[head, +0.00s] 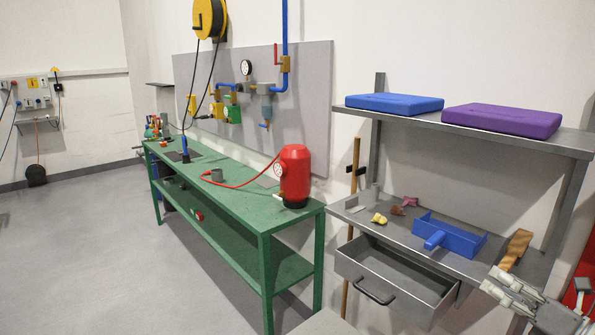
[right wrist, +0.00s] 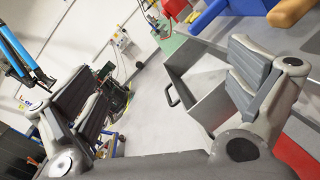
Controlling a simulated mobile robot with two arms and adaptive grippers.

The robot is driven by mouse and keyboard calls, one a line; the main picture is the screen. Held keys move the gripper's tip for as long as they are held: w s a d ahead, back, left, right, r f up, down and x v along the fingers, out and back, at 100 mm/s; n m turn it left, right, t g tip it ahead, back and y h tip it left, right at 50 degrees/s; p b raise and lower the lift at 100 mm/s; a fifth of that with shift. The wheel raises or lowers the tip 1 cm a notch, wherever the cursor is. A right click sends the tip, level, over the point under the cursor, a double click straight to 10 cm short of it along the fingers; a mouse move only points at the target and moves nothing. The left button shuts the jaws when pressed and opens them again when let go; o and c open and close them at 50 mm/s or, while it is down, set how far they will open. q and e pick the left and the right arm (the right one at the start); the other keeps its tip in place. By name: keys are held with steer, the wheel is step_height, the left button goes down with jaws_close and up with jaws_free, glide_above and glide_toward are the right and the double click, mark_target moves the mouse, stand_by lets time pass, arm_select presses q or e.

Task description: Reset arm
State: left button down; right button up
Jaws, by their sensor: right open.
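My right gripper (head: 541,289) is at the lower right corner of the head view, in front of the right end of the grey workbench (head: 490,268). Its two fingers are spread apart with nothing between them. In the right wrist view the open gripper (right wrist: 170,92) shows both dark finger pads, with floor and the open drawer seen beyond them. The drawer (head: 385,283) is pulled out of the bench and looks empty; it also shows in the right wrist view (right wrist: 208,85). My left gripper is not in view.
On the bench lie a blue tray-like part (head: 455,238), a wooden-handled tool (head: 516,249) and small pieces. Blue (head: 395,103) and purple (head: 502,120) cases lie on the upper shelf. A green table (head: 240,205) carries a red tank (head: 294,174). The left floor is clear.

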steer(key=s+a+f+m+g+h, duration=0.2)
steer(key=s+f+m+h, duration=0.35)
steer(key=f+m, duration=0.55)
steer(key=s+a+f+m+g+h, duration=0.15)
steer(key=s+f+m+h, duration=0.25)
steer(key=f+m+h, duration=0.7)
steer(key=s+a+f+m+g+y, duration=0.35)
steer(key=s+a+m+g, duration=0.2)
steer(key=s+a, duration=0.35)
steer(key=s+a+f+m+g+y, duration=0.3)
steer(key=s+a+m+g+y, duration=0.25)
steer(key=s, duration=0.55)
step_height(320, 180, down, 25)
steer(key=a, duration=0.1)
steer(key=s+d+f+h, duration=0.1)
steer(key=s+d+f, duration=0.1)
steer(key=s+f, duration=1.4)
steer(key=shift+s+d+f+g, duration=0.35)
steer(key=shift+s+d, duration=0.05)
steer(key=shift+s, duration=0.6)
